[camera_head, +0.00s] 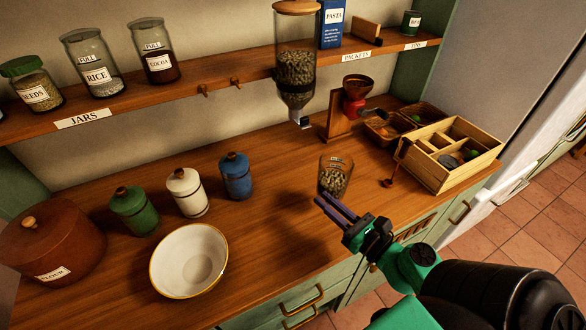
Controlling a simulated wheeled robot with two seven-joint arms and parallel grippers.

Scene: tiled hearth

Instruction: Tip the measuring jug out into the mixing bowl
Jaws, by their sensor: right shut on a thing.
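The measuring jug (335,172) is a clear glass with markings, partly filled with dark grey-brown pieces. It is nearly upright, right of the middle of the counter. My right gripper (330,203) comes in from the lower right and is shut on the jug at its lower near side. The fingers hide part of its base, so I cannot tell whether it touches the counter. The mixing bowl (190,262) is white with a gold rim, stands to the left near the front edge, and looks empty. My left gripper is not in view.
Green (134,212), cream (187,194) and blue (237,177) canisters stand behind the bowl, a brown flour crock (52,240) left of it. A dispenser (296,72) hangs above and behind the jug. A wooden box (450,155) stands right. Counter between jug and bowl is clear.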

